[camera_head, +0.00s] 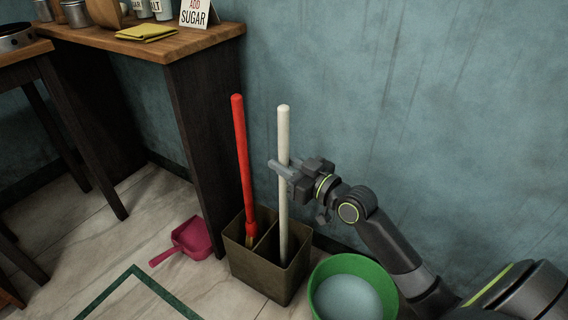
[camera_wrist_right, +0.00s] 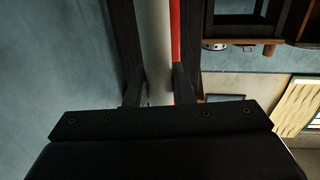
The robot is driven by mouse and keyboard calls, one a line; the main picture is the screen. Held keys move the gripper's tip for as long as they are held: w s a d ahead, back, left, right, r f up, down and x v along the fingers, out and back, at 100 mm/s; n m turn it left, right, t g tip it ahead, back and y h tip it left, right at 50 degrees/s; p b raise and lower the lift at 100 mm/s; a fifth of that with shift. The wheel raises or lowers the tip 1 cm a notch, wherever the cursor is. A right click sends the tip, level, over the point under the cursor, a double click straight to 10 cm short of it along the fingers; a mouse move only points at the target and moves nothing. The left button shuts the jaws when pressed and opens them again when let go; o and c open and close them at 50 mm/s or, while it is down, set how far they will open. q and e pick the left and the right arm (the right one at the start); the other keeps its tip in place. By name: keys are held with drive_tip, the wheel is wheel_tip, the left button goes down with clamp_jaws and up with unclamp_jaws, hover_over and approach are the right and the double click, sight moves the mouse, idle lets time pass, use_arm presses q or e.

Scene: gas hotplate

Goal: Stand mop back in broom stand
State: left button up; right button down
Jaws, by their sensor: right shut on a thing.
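The mop shows as a white handle (camera_head: 283,190), standing close to upright with its lower end inside the right compartment of the brown broom stand (camera_head: 257,278). Its head is hidden by the stand's walls. My right gripper (camera_head: 279,168) is shut on the mop's handle above the stand. In the right wrist view the pale handle (camera_wrist_right: 156,45) runs between the two fingers (camera_wrist_right: 160,85). A red handle (camera_head: 243,160) stands in the left compartment, leaning slightly; it also shows behind the mop in the right wrist view (camera_wrist_right: 175,30). My left gripper is not in view.
A green bucket (camera_head: 318,285) with a pale blue content stands right of the stand, close to it. A pink dustpan (camera_head: 190,240) lies on the floor to the left. A wooden table (camera_head: 205,42) stands behind left, and the blue wall is close behind the stand.

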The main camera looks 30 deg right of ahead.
drive_tip(key=shift+f+b, duration=0.45)
drive_tip(key=shift+f, duration=0.05)
drive_tip(key=c, duration=1.1)
unclamp_jaws()
drive_tip(key=shift+c, duration=0.2)
drive_tip(key=shift+f, duration=0.1)
drive_tip(key=p+v, duration=0.2)
drive_tip(key=v, duration=1.5)
drive_tip(key=shift+s+p, duration=0.2)
drive_tip(key=shift+p, duration=0.15)
